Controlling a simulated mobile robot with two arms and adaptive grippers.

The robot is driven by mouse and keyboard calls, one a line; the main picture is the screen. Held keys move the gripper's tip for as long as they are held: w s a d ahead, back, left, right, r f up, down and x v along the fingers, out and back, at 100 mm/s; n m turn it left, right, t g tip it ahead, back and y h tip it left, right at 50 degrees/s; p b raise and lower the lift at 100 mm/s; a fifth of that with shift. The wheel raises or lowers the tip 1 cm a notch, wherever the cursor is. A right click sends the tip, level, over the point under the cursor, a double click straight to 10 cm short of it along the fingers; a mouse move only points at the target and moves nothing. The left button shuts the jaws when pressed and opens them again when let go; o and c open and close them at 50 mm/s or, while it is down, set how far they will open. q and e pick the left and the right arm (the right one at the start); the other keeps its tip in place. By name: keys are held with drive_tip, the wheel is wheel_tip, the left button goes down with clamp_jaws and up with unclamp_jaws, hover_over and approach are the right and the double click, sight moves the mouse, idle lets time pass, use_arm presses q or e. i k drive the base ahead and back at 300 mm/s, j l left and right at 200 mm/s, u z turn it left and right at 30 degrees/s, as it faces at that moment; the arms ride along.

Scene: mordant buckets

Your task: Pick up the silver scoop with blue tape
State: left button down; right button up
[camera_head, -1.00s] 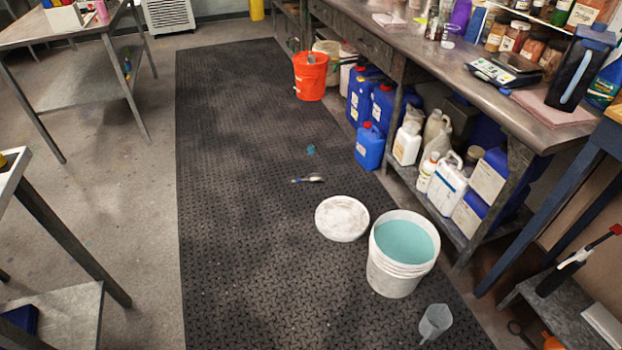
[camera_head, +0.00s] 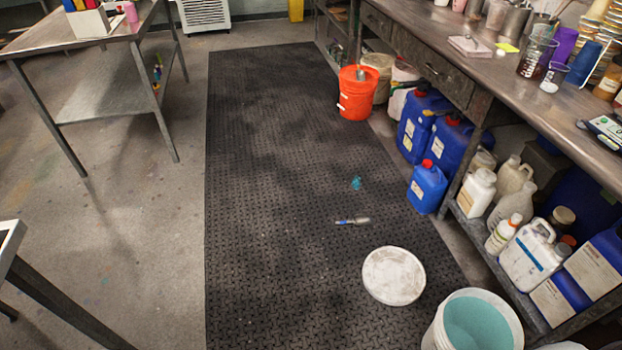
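A small slim tool (camera_head: 352,221) lies on the black floor mat (camera_head: 270,200), near the middle of the view. It has a blue band towards its left end and a greyish right end, which fits the silver scoop with blue tape, though it is too small to be sure of its shape. It lies flat, apart from other things. A grey handle or tool (camera_head: 360,73) also sticks up from the orange bucket (camera_head: 356,95) further back. Neither of my grippers is in view.
A white round lid (camera_head: 393,276) lies just nearer than the tool, and a white bucket of teal liquid (camera_head: 473,325) stands at the lower right. A teal spot (camera_head: 356,183) is beyond the tool. Jugs line the bench shelf at right. The mat's left side is clear.

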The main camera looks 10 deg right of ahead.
sight(359, 219)
drive_tip(key=i+z, duration=0.1)
drive_tip(key=i, duration=0.45)
drive_tip(key=i+j, duration=0.15)
drive_tip(key=i, duration=0.4)
drive_tip(key=i+j+z, duration=0.15)
drive_tip(key=i, duration=0.4)
